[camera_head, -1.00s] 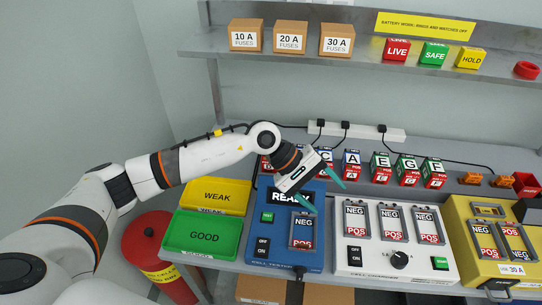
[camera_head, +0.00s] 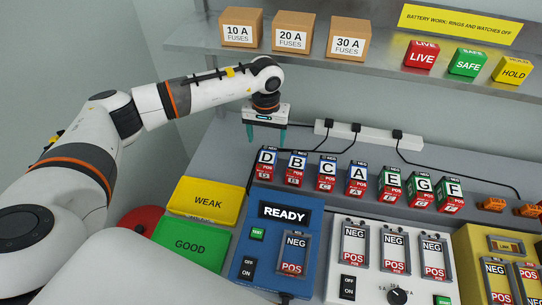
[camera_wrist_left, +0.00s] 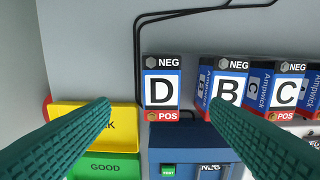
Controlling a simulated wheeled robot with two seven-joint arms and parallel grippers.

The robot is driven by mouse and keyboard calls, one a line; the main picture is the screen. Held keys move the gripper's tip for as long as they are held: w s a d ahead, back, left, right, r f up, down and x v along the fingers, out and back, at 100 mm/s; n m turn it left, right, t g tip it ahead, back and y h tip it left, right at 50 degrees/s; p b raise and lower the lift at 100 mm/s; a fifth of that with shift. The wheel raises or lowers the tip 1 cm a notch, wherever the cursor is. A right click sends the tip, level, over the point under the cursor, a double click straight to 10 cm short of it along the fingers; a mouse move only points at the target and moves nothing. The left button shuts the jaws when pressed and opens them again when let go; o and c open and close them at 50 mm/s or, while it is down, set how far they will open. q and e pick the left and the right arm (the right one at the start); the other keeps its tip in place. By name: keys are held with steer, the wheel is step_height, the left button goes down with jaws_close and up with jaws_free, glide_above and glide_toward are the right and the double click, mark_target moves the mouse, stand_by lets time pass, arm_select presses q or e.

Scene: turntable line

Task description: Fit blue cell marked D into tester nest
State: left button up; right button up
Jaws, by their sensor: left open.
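The blue cell marked D (camera_head: 265,164) stands at the left end of the row of cells on the bench. In the left wrist view the D cell (camera_wrist_left: 161,88) sits between my fingers, with its NEG end up and its POS end down in the picture. My left gripper (camera_head: 266,140) is open and empty, pointing down above and behind the D cell. The blue tester (camera_head: 244,272) shows READY on its display, and its nest (camera_head: 291,253), marked NEG and POS, is empty. My right gripper is not in view.
Cells B (camera_head: 296,168), C (camera_head: 326,173) and several others stand to the right of D. The yellow WEAK tray (camera_head: 205,200) and green GOOD tray (camera_head: 190,246) are left of the tester. A white charger (camera_head: 365,284) is at its right. A shelf (camera_head: 300,58) with boxes hangs above.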

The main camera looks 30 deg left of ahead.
mark_target(267, 157)
arm_select(q)
steer(key=f, duration=0.2)
steer(key=f+p, duration=0.1)
steer(key=shift+s+f, duration=0.35)
steer(key=shift+w+d+f, duration=0.1)
steer(key=shift+w+f, duration=0.05)
steer(key=shift+f, duration=0.15)
step_height(267, 157, down, 3)
steer(key=p, duration=0.2)
steer(key=shift+w+r+p, duration=0.1)
steer(key=shift+r+p, duration=0.05)
steer(key=shift+p, duration=0.2)
step_height(267, 157, down, 2)
steer(key=shift+f, duration=0.3)
steer(key=shift+w, duration=0.1)
steer(key=shift+c, duration=0.9)
steer(key=c, duration=1.2)
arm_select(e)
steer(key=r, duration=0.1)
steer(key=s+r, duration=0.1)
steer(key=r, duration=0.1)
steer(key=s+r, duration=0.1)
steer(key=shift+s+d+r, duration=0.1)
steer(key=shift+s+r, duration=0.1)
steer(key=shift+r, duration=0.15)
arm_select(q)
steer(key=shift+r, duration=0.1)
steer(key=shift+c, duration=0.2)
